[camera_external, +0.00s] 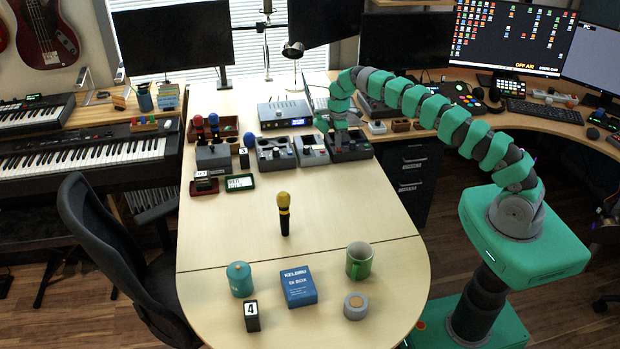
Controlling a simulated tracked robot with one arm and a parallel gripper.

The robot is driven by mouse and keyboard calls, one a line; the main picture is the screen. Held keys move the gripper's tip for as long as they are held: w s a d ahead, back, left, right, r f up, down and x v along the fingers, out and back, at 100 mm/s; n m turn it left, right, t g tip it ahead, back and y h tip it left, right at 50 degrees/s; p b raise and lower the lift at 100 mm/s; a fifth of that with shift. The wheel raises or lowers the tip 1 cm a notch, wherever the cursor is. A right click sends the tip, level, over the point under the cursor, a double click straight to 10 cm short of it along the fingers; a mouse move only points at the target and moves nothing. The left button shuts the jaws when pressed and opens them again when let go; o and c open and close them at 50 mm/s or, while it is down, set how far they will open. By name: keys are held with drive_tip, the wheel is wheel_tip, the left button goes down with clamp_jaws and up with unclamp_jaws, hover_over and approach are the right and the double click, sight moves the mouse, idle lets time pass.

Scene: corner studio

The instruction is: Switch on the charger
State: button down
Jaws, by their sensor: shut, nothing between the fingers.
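My green arm reaches in from the right, and its gripper (338,126) points down over the rightmost box (350,153) in a row of small devices on the table. The gripper is shut and empty, at or just above the box's top; contact cannot be told. It hides part of the top. Which one is the charger is too small to read.
A silver unit with a lit display (285,114) stands behind the row. A microphone (284,214) stands mid-table.

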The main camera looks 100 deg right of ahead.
drive_tip(key=r, duration=0.1)
drive_tip(key=r+p, duration=0.1)
drive_tip(key=r, duration=0.1)
drive_tip(key=r+p, duration=0.1)
drive_tip(key=shift+w+d+r, duration=0.1)
drive_tip(key=shift+d+r, duration=0.15)
wheel_tip(320, 180, up, 9)
drive_tip(key=d+p, duration=0.1)
drive_tip(key=p, duration=0.5)
drive_tip(key=shift+r, duration=0.15)
drive_tip(key=shift+d, duration=0.1)
idle(0.4)
